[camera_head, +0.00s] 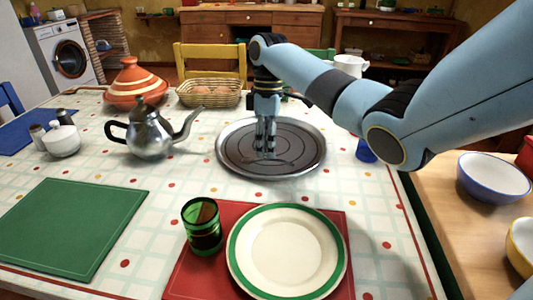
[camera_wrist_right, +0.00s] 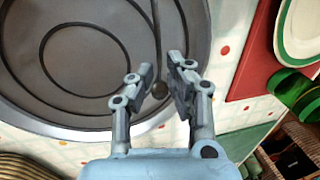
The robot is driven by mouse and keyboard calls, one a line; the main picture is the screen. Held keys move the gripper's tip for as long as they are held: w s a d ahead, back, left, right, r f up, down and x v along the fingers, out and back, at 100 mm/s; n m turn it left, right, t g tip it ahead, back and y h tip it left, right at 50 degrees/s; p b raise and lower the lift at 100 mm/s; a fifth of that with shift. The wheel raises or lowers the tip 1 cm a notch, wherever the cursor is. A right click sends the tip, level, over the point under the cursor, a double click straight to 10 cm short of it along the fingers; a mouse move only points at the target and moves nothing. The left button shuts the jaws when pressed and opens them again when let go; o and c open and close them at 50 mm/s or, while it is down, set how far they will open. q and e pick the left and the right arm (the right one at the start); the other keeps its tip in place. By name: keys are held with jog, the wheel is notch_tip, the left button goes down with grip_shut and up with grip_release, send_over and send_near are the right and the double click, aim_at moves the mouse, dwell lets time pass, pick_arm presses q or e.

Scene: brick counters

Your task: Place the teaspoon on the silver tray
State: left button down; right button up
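The round silver tray (camera_head: 233,163) lies on the table, with dark rings on its surface; its rim also fills the upper left of the right wrist view (camera_wrist_right: 90,128). My right gripper (camera_head: 265,156) points down over the middle of the tray. In the right wrist view, its two fingers (camera_wrist_right: 163,65) are apart. The teaspoon (camera_wrist_right: 160,90) shows there as a thin dark handle with a small round bowl, in the gap between the fingers. It seems to lie on the tray, with no finger clearly pressed on it. My left gripper is not in view.
A metal teapot (camera_head: 150,140) stands left of the tray and a bread basket (camera_head: 209,96) behind it. In front are a green glass (camera_head: 203,237) and a green-rimmed plate (camera_head: 287,252) on a red mat. A blue cup (camera_head: 365,151) is at the right.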

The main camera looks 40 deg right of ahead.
notch_tip(320, 180, up, 10)
jog(key=w+d+p, duration=0.1)
jog(key=p, duration=0.1)
jog(key=shift+d+f+p, duration=0.2)
jog(key=shift+p, duration=0.15)
jog(key=shift+w, duration=0.1)
